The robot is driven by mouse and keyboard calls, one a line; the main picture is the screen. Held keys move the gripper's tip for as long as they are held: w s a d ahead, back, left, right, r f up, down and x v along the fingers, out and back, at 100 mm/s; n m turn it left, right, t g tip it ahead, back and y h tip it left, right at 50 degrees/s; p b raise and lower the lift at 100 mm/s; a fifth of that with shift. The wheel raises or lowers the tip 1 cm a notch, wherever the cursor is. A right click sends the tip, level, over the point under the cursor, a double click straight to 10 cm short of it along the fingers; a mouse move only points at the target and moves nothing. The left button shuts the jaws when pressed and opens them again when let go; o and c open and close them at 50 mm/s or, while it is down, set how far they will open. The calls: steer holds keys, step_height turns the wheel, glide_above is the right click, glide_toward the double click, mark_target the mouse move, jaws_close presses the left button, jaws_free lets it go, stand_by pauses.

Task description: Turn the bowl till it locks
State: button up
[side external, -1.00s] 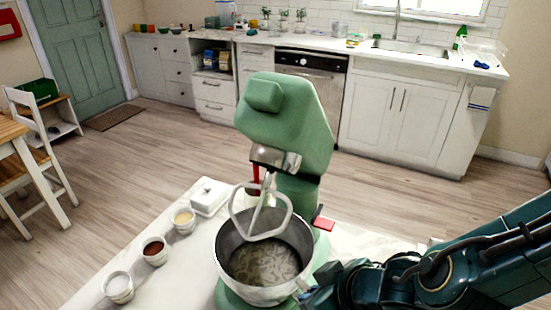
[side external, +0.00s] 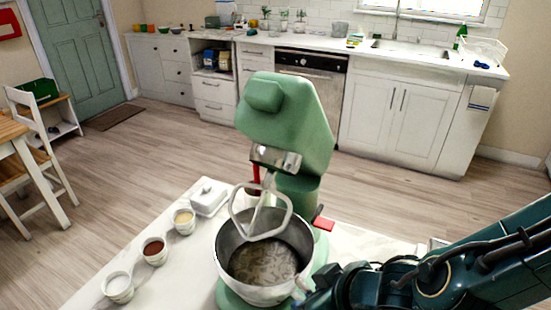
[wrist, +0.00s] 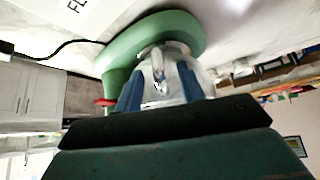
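The shiny metal bowl (side external: 232,275) sits upright on the base of the green stand mixer (side external: 290,115). The mixer's head is tilted up, and the flat beater (side external: 288,212) hangs over the bowl, partly inside its rim. My gripper (side external: 306,291) is at the bowl's lower right side, by the handle. In the wrist view the two blue fingers of my gripper (wrist: 160,88) stand apart, with the bowl's shiny metal (wrist: 172,72) showing between them. I see no finger clearly pressed on the handle. Whether the bowl is locked on its base cannot be seen.
A red lever (side external: 323,224) sticks out on the mixer's right side.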

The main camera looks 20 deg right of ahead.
steer(key=shift+r, duration=0.15)
step_height(320, 180, up, 11)
steer(key=s, duration=0.2)
steer(key=shift+s+d, duration=0.25)
steer(key=shift+d, duration=0.2)
